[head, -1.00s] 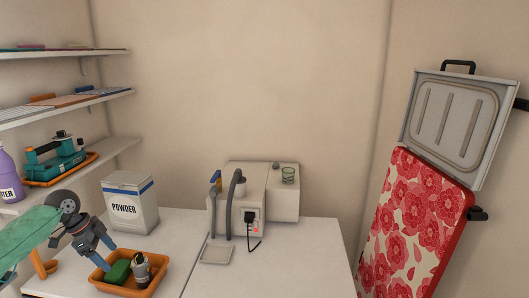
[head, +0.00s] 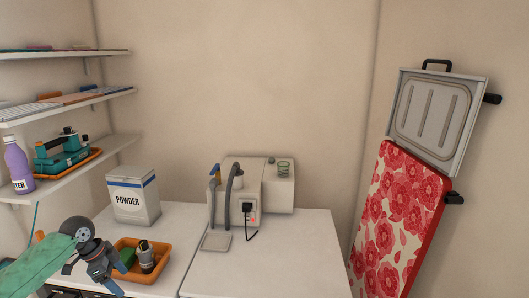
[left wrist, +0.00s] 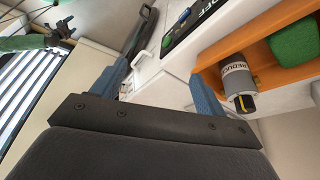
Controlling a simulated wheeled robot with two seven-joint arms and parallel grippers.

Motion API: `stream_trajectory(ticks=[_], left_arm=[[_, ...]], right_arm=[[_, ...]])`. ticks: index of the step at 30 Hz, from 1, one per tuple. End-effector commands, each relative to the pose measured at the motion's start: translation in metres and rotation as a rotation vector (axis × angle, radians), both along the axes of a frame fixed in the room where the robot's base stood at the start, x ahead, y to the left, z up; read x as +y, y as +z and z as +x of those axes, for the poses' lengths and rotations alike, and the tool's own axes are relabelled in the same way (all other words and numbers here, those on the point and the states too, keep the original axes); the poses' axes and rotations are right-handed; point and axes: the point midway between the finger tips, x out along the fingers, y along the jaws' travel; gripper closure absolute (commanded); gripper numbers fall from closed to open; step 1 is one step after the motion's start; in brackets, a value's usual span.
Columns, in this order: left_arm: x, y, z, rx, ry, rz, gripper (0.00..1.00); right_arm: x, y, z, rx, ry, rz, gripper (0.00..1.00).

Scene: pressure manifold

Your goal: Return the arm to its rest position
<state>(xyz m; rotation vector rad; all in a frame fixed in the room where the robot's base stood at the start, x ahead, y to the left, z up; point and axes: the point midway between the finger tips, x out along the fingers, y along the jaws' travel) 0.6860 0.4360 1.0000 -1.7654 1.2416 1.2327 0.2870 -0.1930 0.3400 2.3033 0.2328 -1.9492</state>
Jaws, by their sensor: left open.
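My left gripper (head: 117,278) is at the lower left of the head view, in front of the orange tray (head: 120,243). Its blue fingers are apart with nothing between them, and they also show spread in the left wrist view (left wrist: 165,75). The left arm, in a green sleeve, comes in from the lower left edge. The tray holds a grey cylinder (head: 147,258) with a label reading REDUC, which also shows in the left wrist view (left wrist: 237,80), and a green block (head: 127,257). The gripper appears apart from the tray. My right gripper is not in view.
A grey-white machine (head: 237,190) with a plugged-in cord stands on the white counter (head: 290,265). A powder box (head: 133,196) stands behind the tray. Shelves with a purple bottle (head: 18,165) are at left. A floral board (head: 395,225) hangs at right. The right counter is mostly clear.

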Motion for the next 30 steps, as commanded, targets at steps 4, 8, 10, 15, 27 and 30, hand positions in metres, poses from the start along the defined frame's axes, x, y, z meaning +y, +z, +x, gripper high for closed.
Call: stream_trajectory(ticks=[4, 8, 10, 15, 27, 30], left_arm=[[-0.028, -0.032, -0.015, 0.010, 0.013, 0.007, 0.26], [-0.060, -0.066, -0.034, 0.017, 0.041, 0.014, 0.26], [-0.080, -0.087, -0.050, 0.019, 0.064, 0.017, 0.26], [-0.127, -0.129, -0.089, 0.016, 0.142, 0.020, 0.26], [-0.205, -0.182, -0.191, 0.006, 0.422, 0.010, 0.26], [-0.217, -0.187, -0.217, 0.006, 0.513, 0.009, 0.26]], right_arm=[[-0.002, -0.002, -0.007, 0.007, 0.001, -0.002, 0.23], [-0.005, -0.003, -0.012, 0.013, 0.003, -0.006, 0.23], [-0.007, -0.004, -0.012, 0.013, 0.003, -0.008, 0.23], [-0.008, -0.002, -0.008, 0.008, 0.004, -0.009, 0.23], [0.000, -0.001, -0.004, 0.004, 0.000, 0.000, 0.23], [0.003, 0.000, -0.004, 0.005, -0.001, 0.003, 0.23]])
